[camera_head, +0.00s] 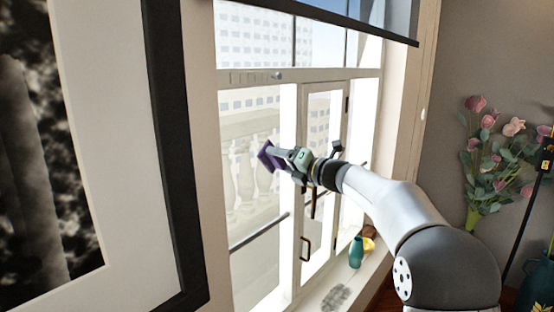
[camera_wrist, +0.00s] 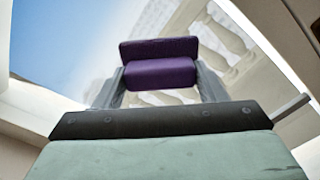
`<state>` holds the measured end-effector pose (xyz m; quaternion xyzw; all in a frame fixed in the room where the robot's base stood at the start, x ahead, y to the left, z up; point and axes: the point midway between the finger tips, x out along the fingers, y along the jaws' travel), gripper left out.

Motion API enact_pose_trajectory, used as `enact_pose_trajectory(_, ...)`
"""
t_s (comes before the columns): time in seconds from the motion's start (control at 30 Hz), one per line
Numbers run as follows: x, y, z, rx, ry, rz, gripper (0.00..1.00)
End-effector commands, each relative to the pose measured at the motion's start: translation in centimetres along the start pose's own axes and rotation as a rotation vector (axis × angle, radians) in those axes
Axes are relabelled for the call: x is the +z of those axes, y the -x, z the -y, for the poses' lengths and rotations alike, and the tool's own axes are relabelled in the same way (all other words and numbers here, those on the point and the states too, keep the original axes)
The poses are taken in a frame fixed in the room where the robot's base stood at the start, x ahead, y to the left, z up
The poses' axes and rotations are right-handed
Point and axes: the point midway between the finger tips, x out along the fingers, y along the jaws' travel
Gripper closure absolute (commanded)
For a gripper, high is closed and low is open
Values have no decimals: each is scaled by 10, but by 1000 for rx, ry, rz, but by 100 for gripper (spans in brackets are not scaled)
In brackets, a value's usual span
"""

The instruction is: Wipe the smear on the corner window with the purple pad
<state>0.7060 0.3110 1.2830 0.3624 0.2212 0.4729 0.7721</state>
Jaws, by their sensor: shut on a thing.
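The purple pad (camera_head: 266,156) is held at the end of my gripper (camera_head: 285,160), in front of the window (camera_head: 250,190) in the head view. The wrist view shows the pad (camera_wrist: 160,68) between the two fingers of my gripper (camera_wrist: 160,85), with window glass behind it. I cannot tell whether the pad touches the glass. A faint whitish-grey patch on the glass may be the smear (camera_wrist: 92,90), left of the pad in the wrist view. No clear smear shows in the head view.
A dark blind (camera_head: 350,18) hangs across the window top. A large framed picture (camera_head: 110,150) is at left, and pink flowers (camera_head: 490,150) are at right.

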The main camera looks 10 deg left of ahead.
Motion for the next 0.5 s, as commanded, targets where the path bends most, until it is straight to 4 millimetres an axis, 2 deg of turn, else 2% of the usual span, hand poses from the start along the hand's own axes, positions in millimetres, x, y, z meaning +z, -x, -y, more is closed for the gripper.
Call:
enact_pose_trajectory(0.2,8,-1,4,0,-1,0,64)
enact_pose_trajectory(0.5,22,0,-14,2,1,1,64)
